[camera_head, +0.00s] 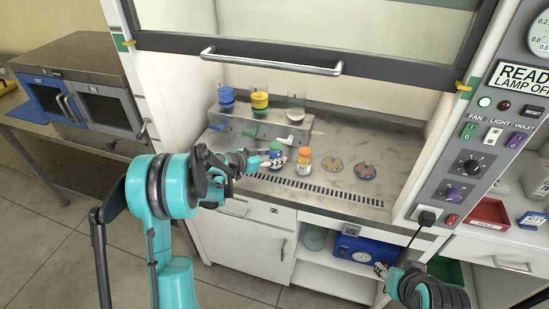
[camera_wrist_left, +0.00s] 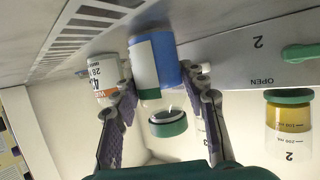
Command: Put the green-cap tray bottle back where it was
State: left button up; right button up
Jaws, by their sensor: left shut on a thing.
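The green-cap bottle (camera_head: 275,152) is in the hood, in front of the metal stand. My left gripper (camera_head: 268,158) is shut on it from the left. The left wrist view looks upside down; there the bottle (camera_wrist_left: 152,65), with a blue and white label, sits between the fingers (camera_wrist_left: 165,95), its green cap (camera_wrist_left: 168,124) pointing down the picture. I cannot tell whether its base touches the worktop. An orange-cap bottle (camera_head: 303,165) stands just to its right. My right gripper (camera_head: 384,270) shows small at the lower right; its jaw state is unclear.
The metal stand (camera_head: 240,122) carries vessels with blue, yellow and clear contents, and coloured taps. Two dishes (camera_head: 332,163) (camera_head: 365,171) lie to the right on the worktop. A vent grille (camera_head: 330,191) runs along the front. The raised sash (camera_head: 270,62) hangs above. Worktop right of the dishes is clear.

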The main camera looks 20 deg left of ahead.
pick_arm(q)
jog(key=shift+f, duration=0.2)
jog(key=o, duration=1)
jog(key=shift+r, duration=0.15)
